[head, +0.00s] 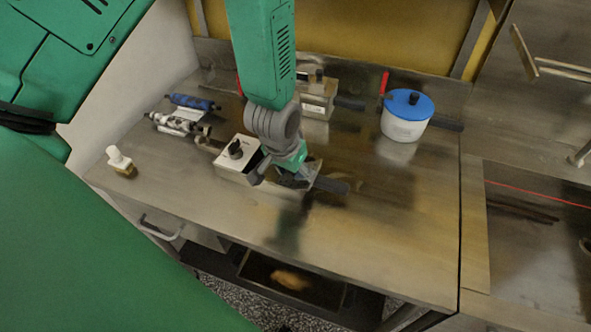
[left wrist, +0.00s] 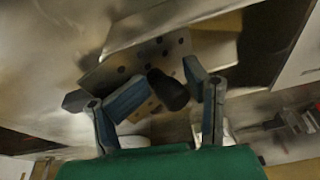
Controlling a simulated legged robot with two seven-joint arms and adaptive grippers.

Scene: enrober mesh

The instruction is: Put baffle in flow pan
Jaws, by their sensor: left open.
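A plate with several round holes (left wrist: 130,66), which looks like the baffle, lies under my left gripper in the left wrist view. A dark knob or handle (left wrist: 168,90) stands up from it, between the fingers. My left gripper (left wrist: 166,77) is open, with one finger on each side of the knob; I cannot tell if they touch it. In the head view the left gripper (head: 308,178) is low over the middle of the steel table, and its hand hides most of the plate. I cannot tell for sure which thing is the flow pan. My right gripper is not in view.
A white box with a black knob (head: 228,170) is close left of the gripper. Another pale box (head: 316,104) stands behind. A blue-lidded white pot (head: 407,117) stands back right. Rollers (head: 180,125) and a small white bottle (head: 118,158) are left. The table's front right (head: 400,250) is clear.

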